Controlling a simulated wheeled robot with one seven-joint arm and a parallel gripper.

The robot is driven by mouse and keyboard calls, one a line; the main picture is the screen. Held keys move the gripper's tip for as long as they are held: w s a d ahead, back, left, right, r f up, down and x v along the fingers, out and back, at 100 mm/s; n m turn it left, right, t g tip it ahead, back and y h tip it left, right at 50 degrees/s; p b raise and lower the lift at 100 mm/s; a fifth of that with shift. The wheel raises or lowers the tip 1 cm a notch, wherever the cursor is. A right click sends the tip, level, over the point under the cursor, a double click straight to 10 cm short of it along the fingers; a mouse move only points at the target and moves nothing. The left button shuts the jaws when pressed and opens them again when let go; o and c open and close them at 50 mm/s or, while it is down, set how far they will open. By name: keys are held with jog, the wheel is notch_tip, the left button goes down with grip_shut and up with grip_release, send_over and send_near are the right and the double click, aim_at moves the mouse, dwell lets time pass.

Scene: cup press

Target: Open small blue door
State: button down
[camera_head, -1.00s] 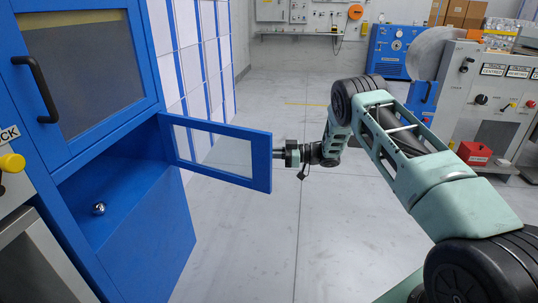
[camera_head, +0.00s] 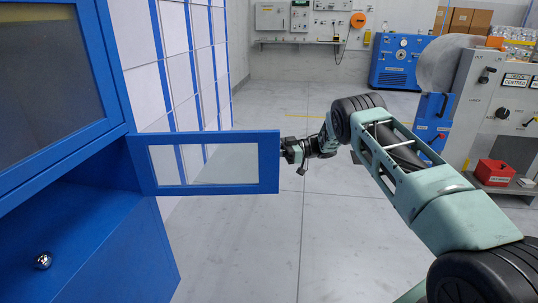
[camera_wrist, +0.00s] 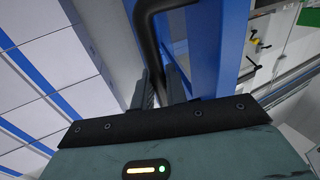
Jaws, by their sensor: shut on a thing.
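The small blue door (camera_head: 208,188) has a blue frame around a clear window. It stands swung wide open from the blue cabinet (camera_head: 150,235), hinged at its left end. My gripper (camera_head: 284,150) is at the door's free right end, partly hidden behind it. In the wrist view, a dark curved handle (camera_wrist: 146,30) on the door's blue frame (camera_wrist: 217,45) runs down between the fingers of my gripper (camera_wrist: 162,85), which is shut on it.
Inside the opened compartment, a shiny metal ball or knob (camera_head: 43,260) shows. A larger blue door (camera_head: 60,85) above is shut. White panels with blue strips (camera_head: 190,60) stand behind the small door. A grey machine (camera_head: 500,110) and red box (camera_head: 493,173) are at the right. Floor between is clear.

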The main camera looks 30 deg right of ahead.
jog(key=shift+a, duration=0.1)
jog(key=c, duration=1.5)
grip_release()
jog(key=v, duration=1.7)
jog(key=shift+s, duration=0.15)
